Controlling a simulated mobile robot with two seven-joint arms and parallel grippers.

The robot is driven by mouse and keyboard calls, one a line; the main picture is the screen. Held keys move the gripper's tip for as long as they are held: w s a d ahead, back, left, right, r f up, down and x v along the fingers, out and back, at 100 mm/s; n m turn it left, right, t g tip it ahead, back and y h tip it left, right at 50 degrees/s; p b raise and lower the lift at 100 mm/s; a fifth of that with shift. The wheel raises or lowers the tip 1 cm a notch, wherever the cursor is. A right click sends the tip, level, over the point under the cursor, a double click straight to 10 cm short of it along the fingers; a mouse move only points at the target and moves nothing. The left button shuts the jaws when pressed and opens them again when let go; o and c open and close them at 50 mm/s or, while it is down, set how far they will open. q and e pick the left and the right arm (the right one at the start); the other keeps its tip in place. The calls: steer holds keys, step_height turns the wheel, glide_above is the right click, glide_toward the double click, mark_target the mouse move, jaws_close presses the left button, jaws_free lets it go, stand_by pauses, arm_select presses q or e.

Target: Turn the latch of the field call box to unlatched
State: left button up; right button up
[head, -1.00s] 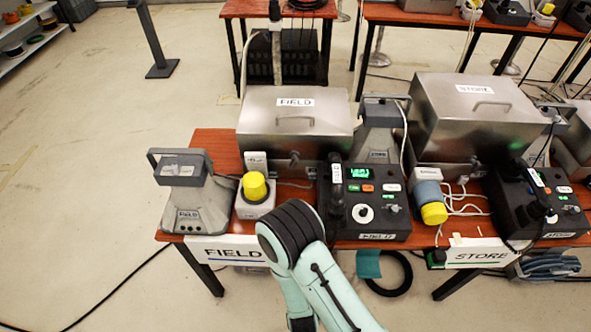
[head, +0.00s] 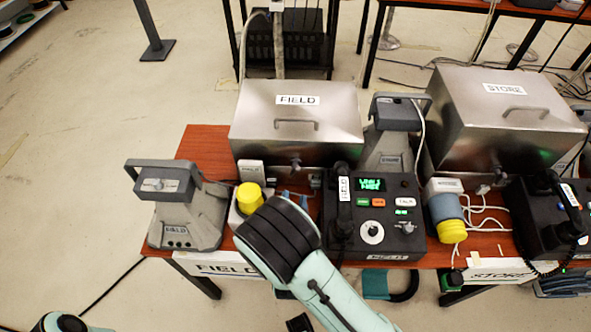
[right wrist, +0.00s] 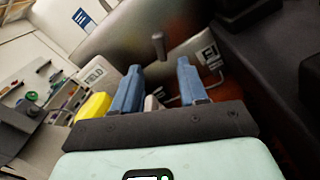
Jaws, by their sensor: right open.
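The field call box (head: 296,133) is a steel box with a sloped lid, a handle and a FIELD label, at the back of the red-brown table. Its latch (head: 295,164) is a small dark knob low on the front face. In the right wrist view the latch (right wrist: 158,45) stands out from the steel front, beyond and roughly between my fingertips. My right gripper (right wrist: 158,78) has two blue fingers, spread apart with nothing between them, short of the latch. In the head view my forearm largely hides this gripper. My left gripper is out of view.
A yellow-capped white unit (head: 249,197) stands left of my right arm, near a grey FIELD stand (head: 190,213). The black FIELD phone console (head: 373,222) with its handset is close on the right. The STORE box (head: 503,118) stands farther right.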

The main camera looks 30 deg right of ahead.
mark_target(295, 175)
steer(key=x, duration=1)
steer(key=shift+c, duration=0.3)
jaws_close()
